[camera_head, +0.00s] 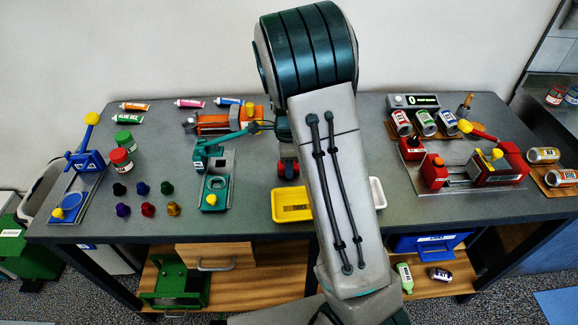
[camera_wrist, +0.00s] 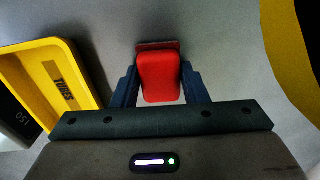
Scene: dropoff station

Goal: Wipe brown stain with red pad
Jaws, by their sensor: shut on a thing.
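The red pad (camera_wrist: 158,78) is between the two dark blue fingers of my gripper (camera_wrist: 160,90) in the wrist view, and the gripper is shut on it. A darker red edge shows at the pad's far end. In the head view the red pad (camera_head: 287,169) shows just left of my arm, low over the grey table (camera_head: 250,200). I cannot tell whether it touches the table. No brown stain is visible in either view; my arm hides part of the table.
A yellow tray (camera_head: 291,217) lies close in front of the pad, and shows at left in the wrist view (camera_wrist: 88,88). A white tray (camera_head: 377,192) is partly behind my arm. A green fixture (camera_head: 214,190) stands left, a red machine (camera_head: 470,170) right. Several coloured knobs lie further left.

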